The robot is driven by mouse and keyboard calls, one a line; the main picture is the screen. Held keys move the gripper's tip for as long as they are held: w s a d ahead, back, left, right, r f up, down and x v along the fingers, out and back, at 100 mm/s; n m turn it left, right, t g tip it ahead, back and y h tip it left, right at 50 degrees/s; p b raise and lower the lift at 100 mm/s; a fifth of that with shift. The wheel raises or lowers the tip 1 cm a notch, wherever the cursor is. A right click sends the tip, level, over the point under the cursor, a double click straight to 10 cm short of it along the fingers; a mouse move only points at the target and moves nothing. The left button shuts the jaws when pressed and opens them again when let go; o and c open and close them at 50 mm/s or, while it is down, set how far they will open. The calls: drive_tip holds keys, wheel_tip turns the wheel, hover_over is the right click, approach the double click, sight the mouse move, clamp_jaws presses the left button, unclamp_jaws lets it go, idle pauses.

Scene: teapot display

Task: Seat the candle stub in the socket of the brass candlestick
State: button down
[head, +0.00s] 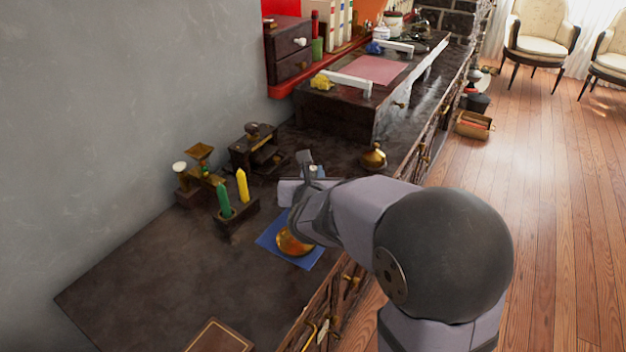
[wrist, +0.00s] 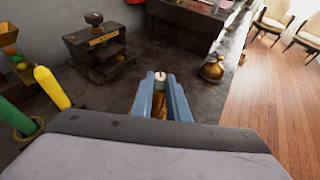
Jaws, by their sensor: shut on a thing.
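My gripper (head: 311,172) is shut on the candle stub. The candle stub's pale top with a dark wick shows between the fingertips in the wrist view (wrist: 159,77), and the stub is upright. The brass candlestick (head: 290,244) stands on a blue mat (head: 268,240), partly hidden by my gripper and wrist in the head view. Brass also shows between the fingers below the stub in the wrist view (wrist: 159,105). My gripper is above the candlestick's base. The socket and the stub's lower end are hidden, so I cannot tell whether they touch.
A dark holder (head: 238,222) with a green candle (head: 224,200) and a yellow candle (head: 242,186) stands left of the mat. Brass scales (head: 200,160) and a dark box-like device (head: 254,150) stand behind. A small brass pot (head: 373,157) is to the right. The counter's front left is mostly clear.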

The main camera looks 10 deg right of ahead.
drive_tip(key=shift+s+f, duration=0.25)
drive_tip(key=shift+f, duration=0.5)
drive_tip(key=c, duration=1.7)
unclamp_jaws()
drive_tip(key=shift+w+f, duration=0.1)
drive_tip(key=shift+w, duration=0.05)
drive_tip(key=shift+r, duration=0.25)
drive_tip(key=shift+s+a+r, duration=0.2)
drive_tip(key=shift+s+r, duration=0.1)
drive_tip(key=shift+s, duration=0.1)
drive_tip(key=p+v, duration=0.1)
drive_tip(key=v, duration=1)
drive_tip(key=shift+d+r, duration=0.1)
